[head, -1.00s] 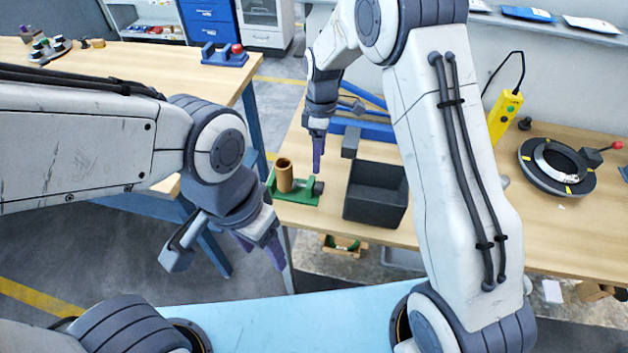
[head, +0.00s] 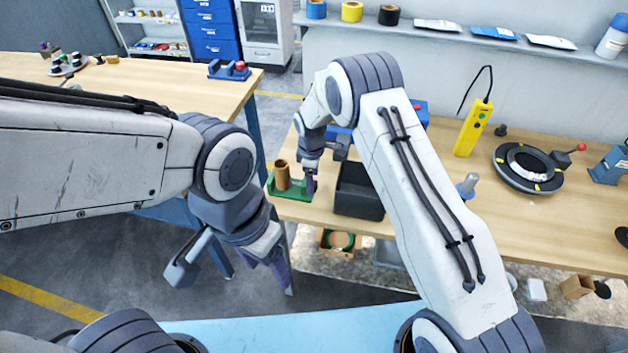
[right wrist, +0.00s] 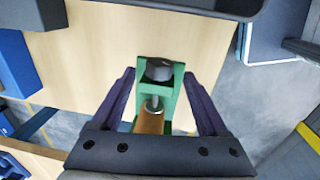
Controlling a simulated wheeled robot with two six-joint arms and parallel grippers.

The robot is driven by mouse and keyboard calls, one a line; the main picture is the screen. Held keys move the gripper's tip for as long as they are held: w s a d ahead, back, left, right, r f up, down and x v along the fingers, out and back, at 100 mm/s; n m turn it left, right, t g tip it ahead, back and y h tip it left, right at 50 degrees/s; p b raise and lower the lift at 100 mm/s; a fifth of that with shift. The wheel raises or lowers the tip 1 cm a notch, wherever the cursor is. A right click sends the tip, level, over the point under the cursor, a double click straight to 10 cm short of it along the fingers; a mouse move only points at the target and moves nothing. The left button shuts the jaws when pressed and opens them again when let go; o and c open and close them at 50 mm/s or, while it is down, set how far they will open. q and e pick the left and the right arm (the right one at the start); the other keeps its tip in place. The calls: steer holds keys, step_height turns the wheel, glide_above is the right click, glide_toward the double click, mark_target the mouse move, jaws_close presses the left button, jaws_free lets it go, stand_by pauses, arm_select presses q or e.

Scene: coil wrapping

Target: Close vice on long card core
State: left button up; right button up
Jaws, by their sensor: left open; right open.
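The green vice (head: 299,194) sits at the left front edge of the right-hand workbench. The brown card core (head: 282,177) stands upright in it. In the right wrist view the vice (right wrist: 170,98) shows its dark round knob (right wrist: 158,70) and metal screw, with the core (right wrist: 150,121) partly hidden behind my gripper body. My right gripper (head: 311,184) is open at the knob end of the vice; in its wrist view its fingers (right wrist: 159,76) stand on either side of the vice, apart from the knob. My left gripper (head: 277,268) is open and empty, away from the bench.
A black bin (head: 359,192) stands close to the right of the vice. A yellow pendant (head: 473,127) and a dark ring fixture (head: 529,167) are farther right on the bench. Another table (head: 185,82) is at the left, with a floor gap between.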

steer(key=shift+w+f, duration=0.15)
steer(key=shift+f, duration=1.3)
jaws_close()
steer(key=shift+w+d+f, duration=0.1)
steer(key=shift+w+f, duration=0.05)
steer(key=g+b, duration=0.2)
steer(key=b, duration=0.1)
steer(key=shift+w+f+y, duration=0.15)
steer(key=shift+y, duration=0.15)
steer(key=shift+g+b, duration=0.4)
steer(key=shift+r, duration=0.3)
jaws_free()
